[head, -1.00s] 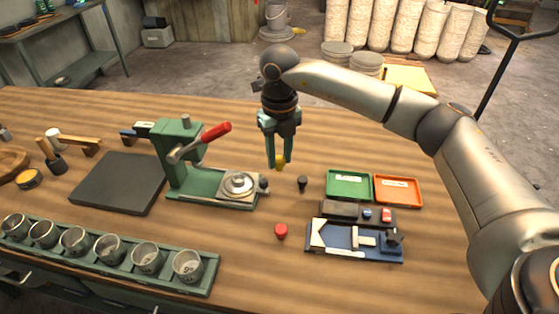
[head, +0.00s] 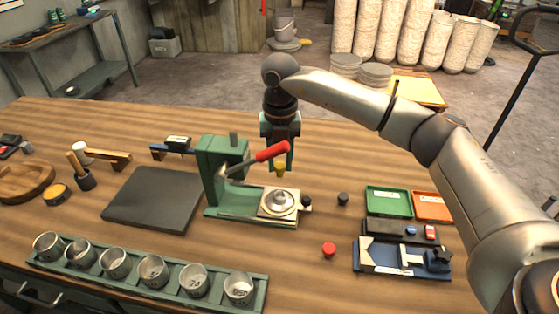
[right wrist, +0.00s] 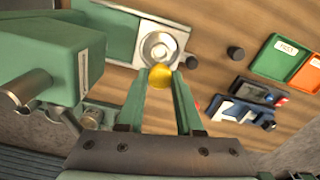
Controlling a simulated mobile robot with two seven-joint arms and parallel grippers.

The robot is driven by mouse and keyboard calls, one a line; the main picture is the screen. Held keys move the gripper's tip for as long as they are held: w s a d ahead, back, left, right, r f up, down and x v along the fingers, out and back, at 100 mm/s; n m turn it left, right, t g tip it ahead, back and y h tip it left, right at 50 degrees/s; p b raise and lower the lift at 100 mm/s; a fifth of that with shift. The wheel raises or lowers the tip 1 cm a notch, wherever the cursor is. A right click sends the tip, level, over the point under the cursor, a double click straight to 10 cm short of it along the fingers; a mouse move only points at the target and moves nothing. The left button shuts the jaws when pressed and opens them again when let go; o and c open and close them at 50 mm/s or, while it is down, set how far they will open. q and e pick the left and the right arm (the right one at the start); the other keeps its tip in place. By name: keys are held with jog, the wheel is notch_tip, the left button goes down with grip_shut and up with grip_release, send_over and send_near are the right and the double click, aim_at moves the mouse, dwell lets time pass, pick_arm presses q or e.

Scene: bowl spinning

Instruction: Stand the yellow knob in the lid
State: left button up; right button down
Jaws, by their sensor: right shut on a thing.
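The yellow knob (head: 280,168) is held between the fingertips of my right gripper (head: 280,160). In the right wrist view the knob (right wrist: 161,77) sits at the tips of the right gripper (right wrist: 161,80). The metal lid (head: 280,201) lies on the pale plate of the green press (head: 222,170). The knob is above the lid and a little behind it in the head view, apart from it. In the right wrist view the lid (right wrist: 160,48) is just past the knob, partly overlapped by it. My left gripper is not in view.
The press's red lever (head: 268,151) passes close by my right gripper. A black knob (head: 343,199) and a red knob (head: 329,250) stand to the right. Green (head: 388,202) and orange (head: 432,207) trays lie further right. A rack of cups (head: 150,280) runs along the front.

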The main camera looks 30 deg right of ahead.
aim_at(280, 176)
jog(key=shift+f+b, duration=1.65)
jog(key=shift+f, duration=0.55)
jog(key=shift+f+b, duration=0.35)
jog(key=shift+f, duration=0.35)
jog(key=shift+f, duration=0.7)
jog(key=shift+c, duration=0.4)
grip_release()
jog(key=shift+r, duration=0.15)
dwell(0.6)
jog(key=shift+r+p, duration=2.65)
jog(key=shift+r, duration=1.2)
